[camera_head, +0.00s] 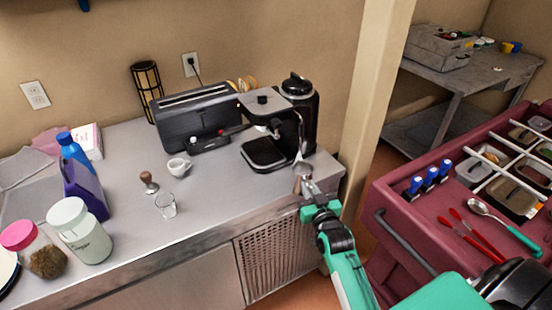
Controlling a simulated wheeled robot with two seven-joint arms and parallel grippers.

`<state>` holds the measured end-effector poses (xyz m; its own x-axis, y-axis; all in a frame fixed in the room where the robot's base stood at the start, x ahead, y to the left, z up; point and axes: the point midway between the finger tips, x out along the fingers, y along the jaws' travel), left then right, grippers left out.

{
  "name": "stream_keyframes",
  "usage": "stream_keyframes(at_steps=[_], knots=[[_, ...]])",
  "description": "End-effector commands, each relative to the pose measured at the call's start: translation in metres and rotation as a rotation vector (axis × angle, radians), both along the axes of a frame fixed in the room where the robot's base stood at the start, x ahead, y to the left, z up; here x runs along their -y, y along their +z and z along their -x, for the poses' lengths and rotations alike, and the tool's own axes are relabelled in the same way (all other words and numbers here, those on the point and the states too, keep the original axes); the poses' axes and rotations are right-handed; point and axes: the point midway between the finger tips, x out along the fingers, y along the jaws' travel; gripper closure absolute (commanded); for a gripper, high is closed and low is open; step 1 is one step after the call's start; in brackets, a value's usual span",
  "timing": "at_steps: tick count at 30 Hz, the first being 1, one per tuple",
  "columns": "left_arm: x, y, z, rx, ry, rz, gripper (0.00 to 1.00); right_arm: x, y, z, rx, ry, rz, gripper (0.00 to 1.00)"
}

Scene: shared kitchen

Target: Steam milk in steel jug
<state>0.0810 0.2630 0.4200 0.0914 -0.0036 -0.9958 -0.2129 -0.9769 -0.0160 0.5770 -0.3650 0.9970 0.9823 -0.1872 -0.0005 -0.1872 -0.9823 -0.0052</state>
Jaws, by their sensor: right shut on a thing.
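A small steel jug (302,168) is at the right front of the black espresso machine (268,135), by the counter's right end. The machine's thin steam wand (299,152) points down at the jug's top; whether its tip is inside is too small to tell. My right gripper (305,187) is shut on the jug from the front and hides its lower part, so I cannot tell whether it touches the counter. The milk inside cannot be seen. My left gripper is not in view.
A white cup (178,167), a tamper (149,182) and a glass (166,206) stand on the steel counter (215,215) left of the machine. Jars and a blue bottle (74,150) are farther left. A wooden post (375,85) and a red cart (430,225) bound the right side.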

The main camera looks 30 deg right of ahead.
Motion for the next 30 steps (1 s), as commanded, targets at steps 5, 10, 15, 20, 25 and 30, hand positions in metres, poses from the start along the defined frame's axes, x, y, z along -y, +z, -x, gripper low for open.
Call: stream_keyframes(at_steps=[5, 10, 15, 20, 25, 30], knots=[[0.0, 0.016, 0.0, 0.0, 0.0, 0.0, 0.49, 0.035, -0.018, 0.04, -0.001, -0.058, 0.0, 1.0], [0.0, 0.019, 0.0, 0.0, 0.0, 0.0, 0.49, 0.05, -0.025, 0.057, 0.004, -0.081, 0.0, 1.0], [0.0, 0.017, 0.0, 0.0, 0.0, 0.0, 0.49, 0.052, -0.027, 0.056, 0.006, -0.085, -0.001, 1.0], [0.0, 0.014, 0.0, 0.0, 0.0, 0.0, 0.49, 0.052, -0.028, 0.048, 0.006, -0.085, -0.002, 1.0], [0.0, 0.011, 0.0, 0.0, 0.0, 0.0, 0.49, 0.051, -0.028, 0.038, 0.004, -0.085, -0.002, 1.0], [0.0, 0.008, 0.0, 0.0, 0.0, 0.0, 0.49, 0.05, -0.027, 0.028, 0.006, -0.085, -0.001, 1.0]])
